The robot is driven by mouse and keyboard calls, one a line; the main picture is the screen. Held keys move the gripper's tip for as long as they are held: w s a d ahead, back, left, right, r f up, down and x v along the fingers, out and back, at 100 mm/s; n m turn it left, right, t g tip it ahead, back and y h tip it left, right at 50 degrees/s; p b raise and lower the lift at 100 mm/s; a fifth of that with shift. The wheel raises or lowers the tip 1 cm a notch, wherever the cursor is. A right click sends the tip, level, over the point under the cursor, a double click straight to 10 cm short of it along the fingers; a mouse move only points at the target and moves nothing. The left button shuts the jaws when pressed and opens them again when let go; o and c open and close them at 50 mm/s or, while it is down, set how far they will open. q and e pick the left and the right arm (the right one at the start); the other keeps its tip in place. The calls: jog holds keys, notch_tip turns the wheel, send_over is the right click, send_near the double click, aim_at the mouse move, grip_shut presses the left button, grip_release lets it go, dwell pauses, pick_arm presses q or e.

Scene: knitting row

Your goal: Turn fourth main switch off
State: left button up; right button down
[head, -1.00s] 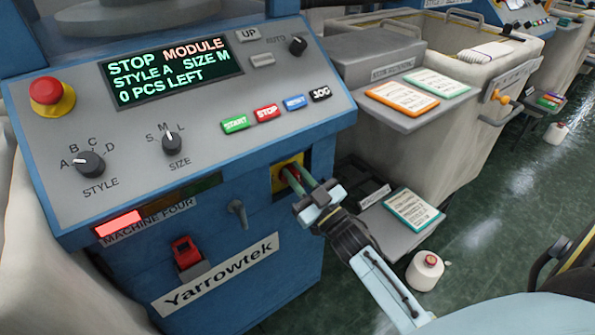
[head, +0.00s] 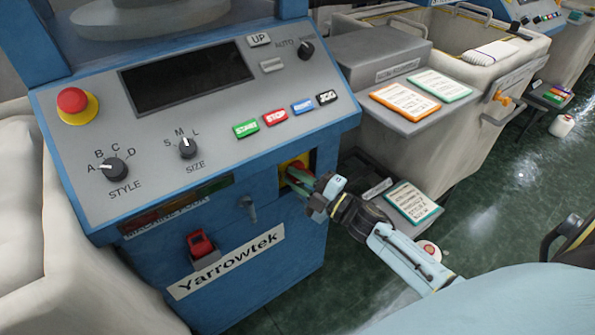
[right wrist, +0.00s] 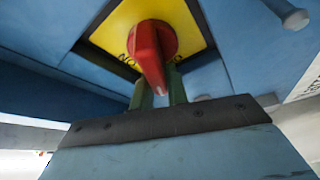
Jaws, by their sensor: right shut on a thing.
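The main switch of machine four is a red rotary handle (right wrist: 152,55) on a yellow plate (right wrist: 190,28), seen large in the right wrist view. In the head view its yellow plate (head: 287,167) shows at the right of the blue front, partly hidden by my right gripper (head: 300,180). My right gripper (right wrist: 160,92) is shut on the red handle, its green fingers on either side of the handle's lower end. The machine's display (head: 187,80) is dark. The machine four lamp strip (head: 170,205) is unlit. My left gripper is not in view.
A red emergency button (head: 72,100) sits at the panel's upper left. A small lever (head: 248,209) and a red latch (head: 200,245) are on the front, left of the switch. A shelf with cards (head: 405,97) and a bin (head: 450,60) stand right of the machine.

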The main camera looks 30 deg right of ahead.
jog(key=n+p, duration=0.1)
jog(key=n+g+p, duration=0.1)
jog(key=n, duration=0.1)
jog(key=shift+d+f+n, duration=0.15)
jog(key=shift+f+n, duration=0.15)
jog(key=shift+f, duration=0.1)
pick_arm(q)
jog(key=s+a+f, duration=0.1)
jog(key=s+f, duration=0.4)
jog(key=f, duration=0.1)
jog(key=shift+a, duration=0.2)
pick_arm(e)
jog(key=shift+f+n+g+h, duration=0.15)
jog(key=shift+n+g+h, duration=0.15)
jog(key=shift+n+g, duration=0.25)
